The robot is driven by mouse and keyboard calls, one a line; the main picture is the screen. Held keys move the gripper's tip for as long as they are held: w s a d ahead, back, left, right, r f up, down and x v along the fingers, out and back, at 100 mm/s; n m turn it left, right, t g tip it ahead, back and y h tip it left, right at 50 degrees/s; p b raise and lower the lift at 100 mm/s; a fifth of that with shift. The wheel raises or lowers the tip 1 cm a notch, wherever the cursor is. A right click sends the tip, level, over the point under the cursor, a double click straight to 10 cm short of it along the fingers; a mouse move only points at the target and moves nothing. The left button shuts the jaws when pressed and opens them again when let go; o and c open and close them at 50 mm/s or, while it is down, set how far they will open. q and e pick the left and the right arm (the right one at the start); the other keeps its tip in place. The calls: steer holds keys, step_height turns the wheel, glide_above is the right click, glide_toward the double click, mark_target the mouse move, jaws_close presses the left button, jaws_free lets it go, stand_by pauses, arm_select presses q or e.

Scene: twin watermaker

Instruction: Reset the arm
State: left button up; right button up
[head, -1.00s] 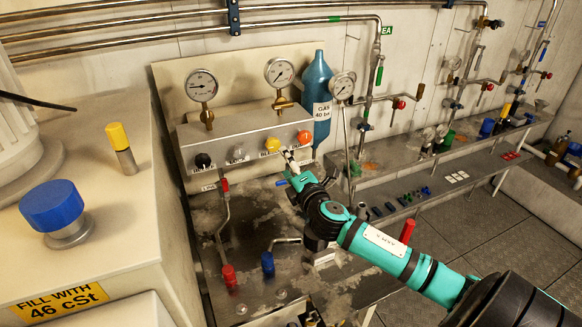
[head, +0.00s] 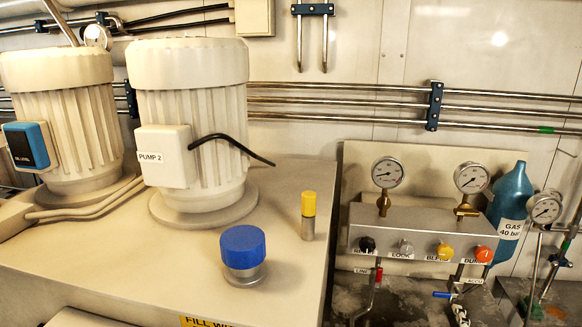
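A small black-and-white piece at the bottom edge, below the valve panel, looks like the tip of my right gripper (head: 460,314). The rest of that arm is outside the frame, and I cannot tell whether its fingers are open or shut. My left gripper is not in view. The valve panel (head: 420,226) carries a black knob (head: 367,245), a grey knob (head: 406,248), a yellow knob (head: 445,252) and an orange-red knob (head: 484,254). A lever with a blue handle (head: 443,295) sits below the yellow knob, close to the gripper tip.
A pale tank top (head: 150,270) fills the left, bearing two ribbed pump motors (head: 190,100), a blue cap (head: 243,248) and a yellow-topped cylinder (head: 308,215). A blue gas bottle (head: 510,205) and gauges (head: 388,172) stand right. Pipes (head: 340,104) run along the wall.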

steer(key=s+a+f+m+g+y, duration=0.2)
steer(key=s+a+f+m+g, duration=0.3)
steer(key=s, duration=0.4)
steer(key=s+a+f+m+g+y, duration=0.1)
steer(key=s+a+f+m+g, duration=0.1)
steer(key=s+a+f, duration=0.5)
steer(key=s+a+f+m+g+y, duration=0.15)
steer(key=s+a+m+g, duration=0.3)
steer(key=s, duration=0.65)
step_height(320, 180, down, 31)
steer(key=s+b, duration=0.2)
steer(key=b, duration=0.2)
steer(key=s+d+f+g+b, duration=0.2)
steer(key=s+f, duration=1.3)
steer(key=shift+s+d+f+n, duration=0.25)
steer(key=shift+s+f+n, duration=0.1)
steer(key=shift+f+n, duration=0.1)
